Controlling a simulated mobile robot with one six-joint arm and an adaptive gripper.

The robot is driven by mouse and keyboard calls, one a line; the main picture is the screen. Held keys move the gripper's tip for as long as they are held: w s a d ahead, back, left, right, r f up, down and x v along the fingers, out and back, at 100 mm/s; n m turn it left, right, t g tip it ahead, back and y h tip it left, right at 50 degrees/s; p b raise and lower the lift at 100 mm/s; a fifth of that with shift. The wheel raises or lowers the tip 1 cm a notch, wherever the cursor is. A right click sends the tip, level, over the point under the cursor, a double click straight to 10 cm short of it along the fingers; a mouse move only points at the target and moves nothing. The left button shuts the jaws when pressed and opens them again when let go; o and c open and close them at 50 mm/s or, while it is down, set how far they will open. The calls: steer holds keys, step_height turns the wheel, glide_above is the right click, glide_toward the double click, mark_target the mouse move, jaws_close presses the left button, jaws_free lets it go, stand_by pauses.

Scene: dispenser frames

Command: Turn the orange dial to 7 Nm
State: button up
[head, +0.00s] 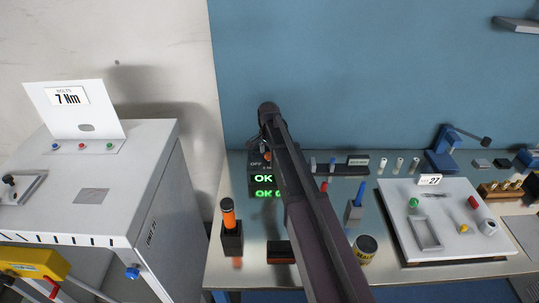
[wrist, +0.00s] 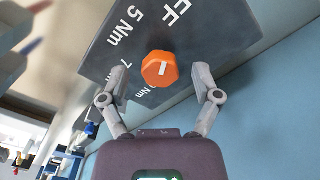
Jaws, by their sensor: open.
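The orange dial (wrist: 160,70) sits on a dark grey box (wrist: 205,35) in the wrist view. White labels around it include "5 Nm" at upper left and a partly covered "7" at left. A short white mark shows on the dial's face; I cannot tell which label it points to. My gripper (wrist: 157,74) is open, with one finger on each side of the dial; whether they touch it is unclear. In the head view my arm hides most of the box, which shows "OFF" and a green "OK" (head: 264,178).
A card reading "7 Nm" (head: 68,97) stands on a white cabinet (head: 150,165) at left. An orange-handled tool (head: 228,213), a blue-topped holder (head: 355,208) and a can (head: 364,249) stand on the bench near my arm. A white board (head: 455,240) with parts lies at right.

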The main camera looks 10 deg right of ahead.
jaws_close()
steer(key=shift+d, duration=0.1)
